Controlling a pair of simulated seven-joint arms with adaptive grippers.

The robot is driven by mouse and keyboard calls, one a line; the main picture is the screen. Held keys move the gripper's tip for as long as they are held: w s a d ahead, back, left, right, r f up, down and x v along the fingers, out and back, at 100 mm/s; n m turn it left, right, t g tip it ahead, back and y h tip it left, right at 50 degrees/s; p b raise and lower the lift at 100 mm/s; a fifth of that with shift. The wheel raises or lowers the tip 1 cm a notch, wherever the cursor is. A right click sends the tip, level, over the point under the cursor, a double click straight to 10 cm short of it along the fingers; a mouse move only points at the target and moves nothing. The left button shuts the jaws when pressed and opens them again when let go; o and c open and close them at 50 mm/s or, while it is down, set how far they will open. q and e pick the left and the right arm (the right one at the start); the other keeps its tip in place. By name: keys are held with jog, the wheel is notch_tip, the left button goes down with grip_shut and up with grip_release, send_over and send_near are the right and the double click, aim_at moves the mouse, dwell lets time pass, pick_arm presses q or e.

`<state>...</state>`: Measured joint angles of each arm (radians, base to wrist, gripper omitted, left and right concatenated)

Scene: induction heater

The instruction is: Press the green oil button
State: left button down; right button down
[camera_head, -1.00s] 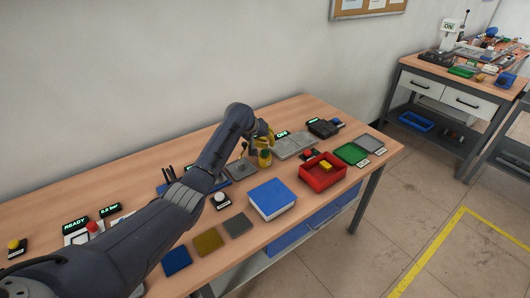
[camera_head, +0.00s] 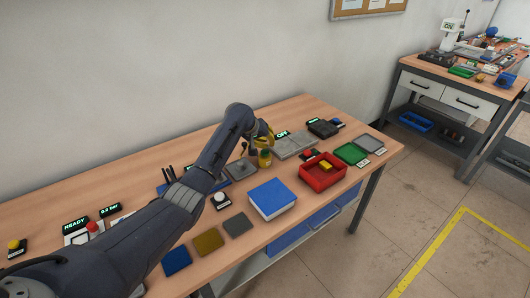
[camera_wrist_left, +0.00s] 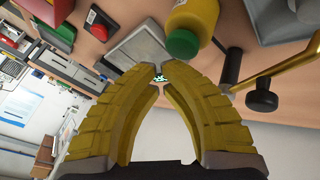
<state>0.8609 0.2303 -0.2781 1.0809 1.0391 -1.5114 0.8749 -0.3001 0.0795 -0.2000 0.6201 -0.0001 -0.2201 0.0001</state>
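A yellow bottle with a green cap (camera_head: 265,158) stands on the workbench in the head view, just below my left gripper (camera_head: 264,134). In the left wrist view, the green cap (camera_wrist_left: 183,43) is close, just past my left fingertips (camera_wrist_left: 162,66) and to their right. My left fingertips nearly meet, with nothing seen held between them. They look apart from the cap. I cannot make out a separate button labelled for oil. My right gripper is in neither view.
A grey plate (camera_head: 296,145) with a small green display (camera_head: 282,134) lies behind the bottle. A red bin (camera_head: 323,177), a blue-topped box (camera_head: 271,197) and a white button (camera_head: 220,198) are nearby. A black knob (camera_wrist_left: 262,97) is right of my fingers.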

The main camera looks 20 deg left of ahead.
pick_arm(q)
jog(key=shift+f, duration=1)
dwell(0.8)
jog(key=shift+r, duration=0.1)
dwell(0.3)
jog(key=shift+r, duration=0.9)
jog(key=shift+r, duration=2.5)
